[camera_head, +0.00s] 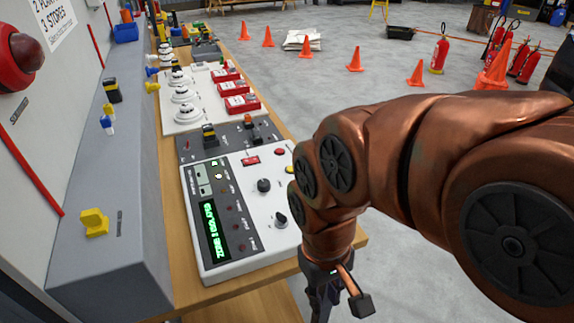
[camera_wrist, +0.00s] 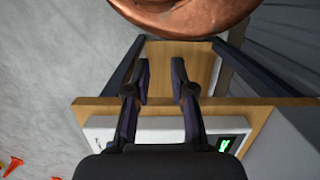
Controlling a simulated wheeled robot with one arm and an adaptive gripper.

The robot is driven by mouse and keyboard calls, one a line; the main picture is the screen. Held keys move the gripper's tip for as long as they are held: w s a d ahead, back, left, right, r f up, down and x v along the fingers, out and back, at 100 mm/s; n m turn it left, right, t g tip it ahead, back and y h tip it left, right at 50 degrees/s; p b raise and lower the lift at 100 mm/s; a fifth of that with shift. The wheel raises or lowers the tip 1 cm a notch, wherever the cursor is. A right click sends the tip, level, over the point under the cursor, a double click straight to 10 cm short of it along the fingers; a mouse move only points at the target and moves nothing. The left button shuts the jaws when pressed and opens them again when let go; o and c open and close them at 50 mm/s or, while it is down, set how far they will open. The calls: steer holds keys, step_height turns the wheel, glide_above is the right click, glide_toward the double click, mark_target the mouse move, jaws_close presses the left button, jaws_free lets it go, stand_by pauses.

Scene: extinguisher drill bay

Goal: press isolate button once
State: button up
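The white control panel (camera_head: 240,262) lies on the wooden bench, with a green-lit display (camera_head: 214,226), two black knobs, several dark lamps and a red switch (camera_head: 250,160). A red round button (camera_head: 280,152) and a yellow round button (camera_head: 290,170) sit near its right edge. Their labels are too small to read, so I cannot tell which one is isolate. My gripper (camera_head: 322,290) hangs beside the panel's near right corner, partly hidden by my arm. In the wrist view my gripper (camera_wrist: 161,75) has its fingers apart with nothing between them, and the panel's edge (camera_wrist: 105,123) shows behind them.
The bench (camera_head: 172,215) runs away from me along a grey wall ledge (camera_head: 105,240). A grey panel (camera_head: 240,130) and white detector boards with red call points (camera_head: 240,104) stand farther along. Orange cones (camera_head: 354,60) and extinguishers (camera_head: 440,52) stand on the floor at right.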

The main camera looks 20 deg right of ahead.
jaws_close()
stand_by(1.1)
